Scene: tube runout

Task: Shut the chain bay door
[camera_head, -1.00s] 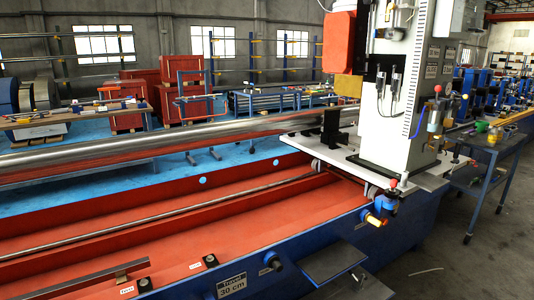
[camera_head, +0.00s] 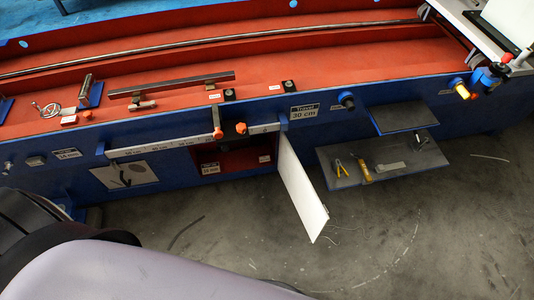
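The chain bay door (camera_head: 302,192) is a white panel standing open. It sticks out from the blue side of the machine bed towards the floor at front. Its upper edge meets the bed at the right side of a dark red opening (camera_head: 236,160), the bay, which is uncovered. The inside of the bay shows only in part, with small labels in it. Neither my left nor my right gripper shows. A large dark and lavender shape, seemingly part of my own body, fills the lower left.
Right of the door, a low grey shelf (camera_head: 345,180) holds yellow-handled tools, with another shelf (camera_head: 402,117) above it. Left of the bay are a silver rail (camera_head: 165,147) and a light plate (camera_head: 124,174). Concrete floor (camera_head: 400,245) before the door is mostly clear.

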